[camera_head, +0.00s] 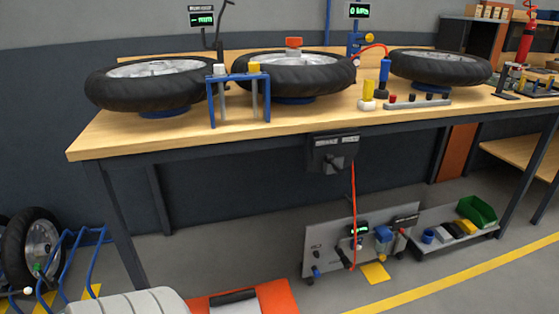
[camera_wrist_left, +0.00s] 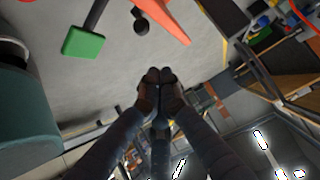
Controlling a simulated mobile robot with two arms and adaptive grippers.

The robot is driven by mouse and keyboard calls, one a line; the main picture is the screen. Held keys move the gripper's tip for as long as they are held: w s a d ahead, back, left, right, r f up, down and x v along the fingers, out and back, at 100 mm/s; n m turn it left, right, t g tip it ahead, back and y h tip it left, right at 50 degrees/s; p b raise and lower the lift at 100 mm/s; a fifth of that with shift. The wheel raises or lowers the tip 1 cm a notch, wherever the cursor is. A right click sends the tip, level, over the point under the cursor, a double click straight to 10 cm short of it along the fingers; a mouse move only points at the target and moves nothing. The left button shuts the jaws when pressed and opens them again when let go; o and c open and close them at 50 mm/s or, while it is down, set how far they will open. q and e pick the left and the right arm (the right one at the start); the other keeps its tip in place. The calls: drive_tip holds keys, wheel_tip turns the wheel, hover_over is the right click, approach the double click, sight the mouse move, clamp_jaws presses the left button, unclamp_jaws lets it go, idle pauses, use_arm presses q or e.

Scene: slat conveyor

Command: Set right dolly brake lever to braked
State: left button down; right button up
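I cannot make out for certain a dolly or its right brake lever in either view. In the left wrist view a flat green pad (camera_wrist_left: 83,42) sits on the end of a dark bar, and I cannot tell whether it is a lever. An orange piece (camera_wrist_left: 163,18) is beside it to the right, with a small dark round part between them. My left gripper (camera_wrist_left: 160,78) has its dark fingertips together, with nothing visible between them, and is apart from the green pad. In the head view neither gripper shows.
A wooden workbench (camera_head: 190,143) carries several tyres. Below it stand a grey panel (camera_head: 320,243) with a red cable and a low shelf with a green bin (camera_head: 477,211). A blue rack (camera_head: 88,240) with wheels is at left. An orange object (camera_head: 270,297) is at the bottom.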

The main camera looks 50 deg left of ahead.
use_arm(q)
drive_tip(key=shift+s+a+r, duration=0.2)
drive_tip(key=shift+s+a, duration=0.1)
drive_tip(key=shift+s, duration=0.3)
drive_tip(key=shift+s+a+r, duration=0.15)
drive_tip(key=shift+s+a, duration=0.15)
drive_tip(key=shift+s, duration=0.3)
